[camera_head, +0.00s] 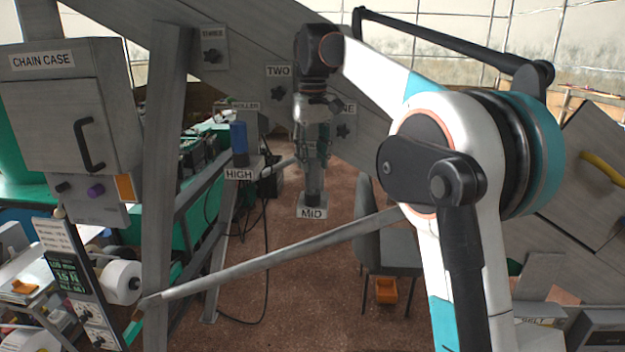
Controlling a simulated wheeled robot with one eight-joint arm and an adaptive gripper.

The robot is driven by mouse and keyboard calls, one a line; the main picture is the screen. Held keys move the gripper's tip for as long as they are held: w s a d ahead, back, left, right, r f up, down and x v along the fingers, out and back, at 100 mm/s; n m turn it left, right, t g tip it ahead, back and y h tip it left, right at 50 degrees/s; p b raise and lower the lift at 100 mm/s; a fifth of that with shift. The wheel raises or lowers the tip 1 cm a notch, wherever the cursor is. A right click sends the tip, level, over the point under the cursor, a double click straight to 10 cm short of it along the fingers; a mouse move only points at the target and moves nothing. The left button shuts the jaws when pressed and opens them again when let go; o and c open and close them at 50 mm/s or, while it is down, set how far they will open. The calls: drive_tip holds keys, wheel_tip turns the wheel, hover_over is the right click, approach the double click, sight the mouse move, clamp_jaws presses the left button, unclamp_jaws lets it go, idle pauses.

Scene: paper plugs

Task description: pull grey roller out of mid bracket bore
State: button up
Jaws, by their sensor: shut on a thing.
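The mid bracket (312,199) stands in the middle of the view, with a MID label on its front. The grey roller (313,180) is upright, its lower part at the bracket; how deep it sits in the bore is too small to tell. My gripper (314,160) points down from above and is shut on the grey roller. The fingers and wrist hide much of the roller's upper part.
The high bracket (239,174) with a blue roller (239,140) stands to the left. A slanted grey bar (270,261) crosses in front, below the mid bracket. Sloping grey panel with labels lies behind my gripper. A chair (388,250) stands right of the mid bracket.

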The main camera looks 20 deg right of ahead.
drive_tip(key=shift+r, duration=0.3)
drive_tip(key=shift+r+p, duration=0.35)
drive_tip(key=shift+p, duration=0.2)
drive_tip(key=shift+r+p, duration=0.95)
drive_tip(key=shift+r, duration=0.15)
drive_tip(key=shift+r+p, duration=1.3)
drive_tip(key=shift+r, duration=0.1)
